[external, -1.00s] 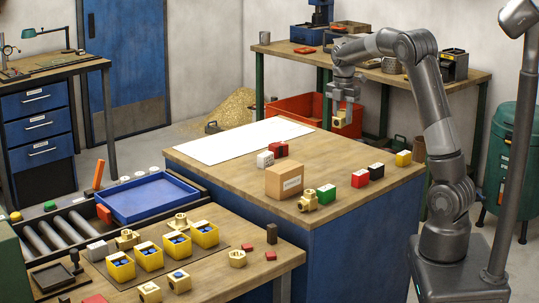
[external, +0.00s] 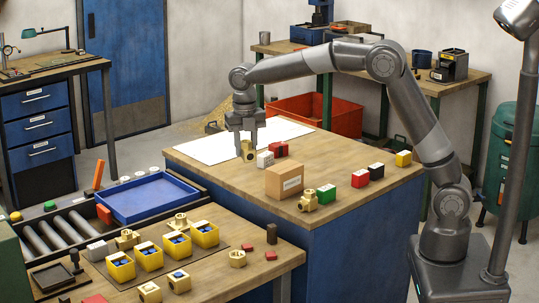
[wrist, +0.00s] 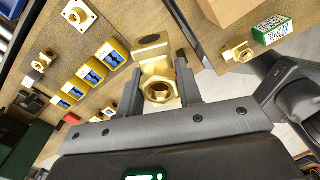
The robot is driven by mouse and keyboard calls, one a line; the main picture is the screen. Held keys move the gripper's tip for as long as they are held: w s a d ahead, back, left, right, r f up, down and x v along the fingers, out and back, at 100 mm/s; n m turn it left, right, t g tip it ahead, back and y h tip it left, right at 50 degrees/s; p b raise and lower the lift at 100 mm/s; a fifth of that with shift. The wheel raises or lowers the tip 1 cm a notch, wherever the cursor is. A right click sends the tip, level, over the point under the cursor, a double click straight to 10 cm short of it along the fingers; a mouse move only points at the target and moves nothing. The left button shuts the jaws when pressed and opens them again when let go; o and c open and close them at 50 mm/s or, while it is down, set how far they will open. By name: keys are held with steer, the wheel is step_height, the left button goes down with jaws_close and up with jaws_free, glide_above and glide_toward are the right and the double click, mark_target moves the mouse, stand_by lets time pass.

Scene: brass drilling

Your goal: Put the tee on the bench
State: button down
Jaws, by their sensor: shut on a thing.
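My gripper (external: 246,132) is shut on a brass tee (external: 248,152). The tee hangs below the fingers, in front of the white sheet (external: 225,143) in the external view; its exact height is unclear. In the wrist view the tee (wrist: 158,90) sits between the two fingers, with a round threaded opening facing the camera. The wooden-topped bench with blue sides (external: 350,205) stands in the middle. Another bench (external: 225,275) with a wooden top is at the front left. Another brass fitting (external: 308,200) stands near the middle bench's front edge.
A cardboard box (external: 284,181), white block (external: 265,159), dark red block (external: 279,149) and green, red and yellow blocks stand on the middle bench. Yellow bins (external: 149,257) and several brass fittings crowd the front bench. A blue tray (external: 148,214) lies beside them.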

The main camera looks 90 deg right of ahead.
steer(key=w+a+n, duration=0.2)
steer(key=a, duration=0.6)
steer(key=w+a+n, duration=0.2)
steer(key=w+a, duration=0.1)
steer(key=a, duration=0.6)
glide_above(207, 277)
step_height(207, 277, down, 19)
steer(key=shift+w+a+f, duration=0.1)
steer(key=shift+f, duration=2.1)
steer(key=shift+f, duration=0.15)
steer(key=c, duration=1)
jaws_free()
